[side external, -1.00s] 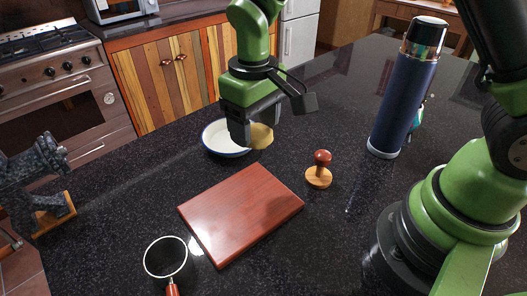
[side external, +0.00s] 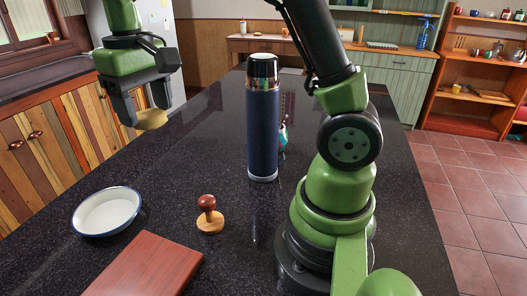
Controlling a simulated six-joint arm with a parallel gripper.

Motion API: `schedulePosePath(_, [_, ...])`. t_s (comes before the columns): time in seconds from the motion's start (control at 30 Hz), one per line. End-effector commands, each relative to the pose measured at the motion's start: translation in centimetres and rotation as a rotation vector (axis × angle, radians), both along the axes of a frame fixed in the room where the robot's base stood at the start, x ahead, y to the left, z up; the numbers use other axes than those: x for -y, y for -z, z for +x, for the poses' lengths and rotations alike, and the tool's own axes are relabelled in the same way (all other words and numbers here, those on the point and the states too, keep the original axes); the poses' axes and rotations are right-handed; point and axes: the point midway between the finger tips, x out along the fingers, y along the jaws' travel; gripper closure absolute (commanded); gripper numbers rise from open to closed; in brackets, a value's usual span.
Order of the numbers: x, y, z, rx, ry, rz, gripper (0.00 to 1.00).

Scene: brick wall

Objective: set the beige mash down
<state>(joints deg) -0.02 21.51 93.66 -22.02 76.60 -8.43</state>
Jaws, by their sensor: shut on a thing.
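The beige mash (side external: 152,119) is a small, rounded, yellowish-beige lump held at the fingertips of my gripper (side external: 144,108) at the upper left. My gripper points down and is shut on it. The mash seems to hang above the dark counter near its left edge, with no contact to the counter visible. The fingers hide part of its top. A white bowl with a blue rim (side external: 107,211) stands on the counter below and to the left of the mash in the picture, and looks empty.
A wooden stamp-like tool with a round knob (side external: 209,214) stands right of the bowl. A reddish-brown board (side external: 150,268) lies at the front. A tall dark blue flask (side external: 263,125) stands mid-counter, with a small colourful object (side external: 283,136) behind it.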

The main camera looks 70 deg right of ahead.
Motion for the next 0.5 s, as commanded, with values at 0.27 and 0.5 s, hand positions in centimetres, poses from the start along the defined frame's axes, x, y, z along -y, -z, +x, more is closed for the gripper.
schedulePosePath(0.27, [1.7, -2.0, 1.5, 0.001, 0.029, 0.005, 0.5])
schedulePosePath(0.5, [6.9, -0.8, 3.2, -0.002, -0.131, 0.005, 0.5])
